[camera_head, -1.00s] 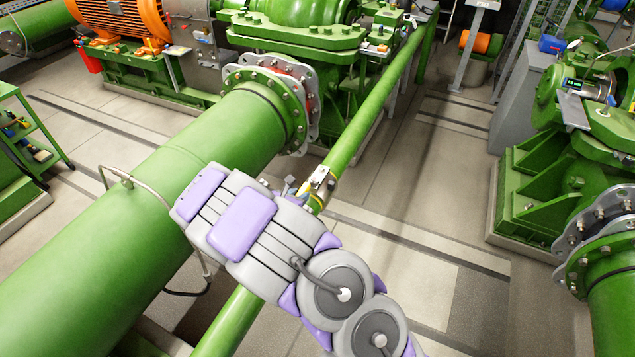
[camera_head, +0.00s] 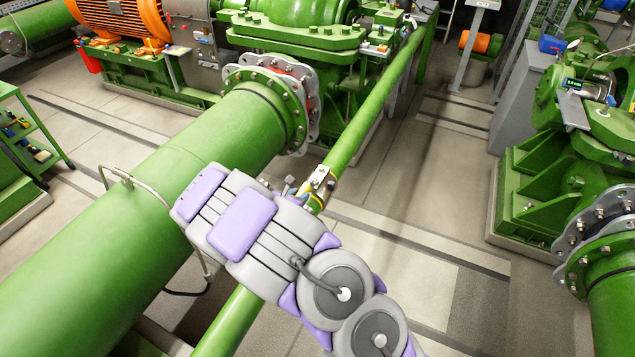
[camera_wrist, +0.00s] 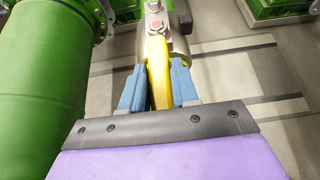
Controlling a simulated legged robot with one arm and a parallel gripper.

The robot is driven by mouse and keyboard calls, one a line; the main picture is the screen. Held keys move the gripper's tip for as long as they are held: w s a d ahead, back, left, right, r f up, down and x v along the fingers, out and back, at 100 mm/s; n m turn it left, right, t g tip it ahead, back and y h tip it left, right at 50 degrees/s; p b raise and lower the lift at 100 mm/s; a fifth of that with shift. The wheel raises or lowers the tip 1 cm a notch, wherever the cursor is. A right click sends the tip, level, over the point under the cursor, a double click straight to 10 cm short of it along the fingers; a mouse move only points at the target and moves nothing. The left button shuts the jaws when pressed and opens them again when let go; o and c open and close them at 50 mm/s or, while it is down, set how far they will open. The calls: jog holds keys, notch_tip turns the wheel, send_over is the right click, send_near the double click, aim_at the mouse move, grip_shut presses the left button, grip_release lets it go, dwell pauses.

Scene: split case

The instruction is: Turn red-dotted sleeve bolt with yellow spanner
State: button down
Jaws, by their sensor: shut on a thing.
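My gripper (camera_wrist: 158,88) shows in the wrist view with its blue fingers shut on the yellow spanner (camera_wrist: 157,66). The spanner points away, toward the metal sleeve (camera_wrist: 178,42) clamped around the thin green pipe. In the head view, the sleeve (camera_head: 321,181) and a bit of yellow show past my arm, which hides the gripper fingers.
A thick green pipe (camera_head: 130,215) runs along the left, with a bent metal rail (camera_head: 135,183) on it. The thin green pipe (camera_head: 370,118) runs diagonally beside it. Green pump machinery (camera_head: 550,190) stands at the right. The floor (camera_head: 410,200) between is clear.

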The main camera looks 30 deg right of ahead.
jog(key=shift+r, duration=0.15)
jog(key=shift+r+p, duration=0.65)
jog(key=shift+r, duration=0.2)
jog(key=shift+r, duration=0.1)
jog(key=shift+r+p, duration=1.75)
jog(key=shift+r, duration=0.65)
